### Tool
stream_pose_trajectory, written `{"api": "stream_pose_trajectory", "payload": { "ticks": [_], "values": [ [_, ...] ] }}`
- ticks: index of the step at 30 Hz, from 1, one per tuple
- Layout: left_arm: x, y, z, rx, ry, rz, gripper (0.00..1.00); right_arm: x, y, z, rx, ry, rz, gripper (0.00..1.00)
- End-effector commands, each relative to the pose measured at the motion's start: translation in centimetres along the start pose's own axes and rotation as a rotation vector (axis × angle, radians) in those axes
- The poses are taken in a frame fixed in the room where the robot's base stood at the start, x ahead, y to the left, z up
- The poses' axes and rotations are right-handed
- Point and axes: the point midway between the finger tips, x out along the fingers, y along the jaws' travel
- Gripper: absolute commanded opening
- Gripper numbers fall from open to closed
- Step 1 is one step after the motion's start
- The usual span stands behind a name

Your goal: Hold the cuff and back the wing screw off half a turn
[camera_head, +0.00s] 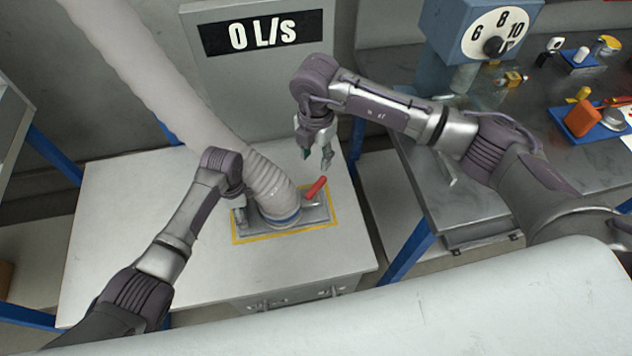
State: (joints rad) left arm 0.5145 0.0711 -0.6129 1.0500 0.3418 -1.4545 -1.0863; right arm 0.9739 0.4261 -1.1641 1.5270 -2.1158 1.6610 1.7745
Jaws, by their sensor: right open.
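The thick pale hose (170,95) comes down from the upper left to a ribbed cuff (268,185). The cuff's lower end, with a blue band (283,221), sits on a grey metal plate (318,216) on the white cabinet top. A red handle (315,188) sticks up at the cuff's right side. I cannot make out a wing screw for sure. My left gripper (240,212) is at the cuff's left side, mostly hidden under its own wrist; its fingers and any contact are unclear. My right gripper (317,157) is open and empty, above and behind the red handle.
Yellow tape (237,241) frames the plate. A panel reading "0 L/s" (262,33) stands behind. On the right, a dark workbench (475,195) carries a blue device with a dial (497,32) and blue trays with small parts. The cabinet top's left side is clear.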

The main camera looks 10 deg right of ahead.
Motion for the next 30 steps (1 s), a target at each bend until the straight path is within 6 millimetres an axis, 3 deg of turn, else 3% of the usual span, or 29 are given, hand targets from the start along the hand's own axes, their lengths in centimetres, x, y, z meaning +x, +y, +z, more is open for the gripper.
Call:
{"api": "stream_pose_trajectory", "payload": {
  "ticks": [8,21,30],
  "values": [
    [0.6,0.6,0.1,0.0,-0.004,0.015,0.29,2.1,-0.1,0.0,0.066,0.001,-0.004,0.44],
    [0.6,0.6,0.1,0.0,-0.004,0.016,0.29,10.3,-0.1,0.0,0.063,0.001,-0.004,0.44],
    [0.6,0.6,0.1,0.0,-0.004,0.016,0.29,12.1,-0.1,0.0,0.062,0.0,-0.001,0.44]
  ]
}}
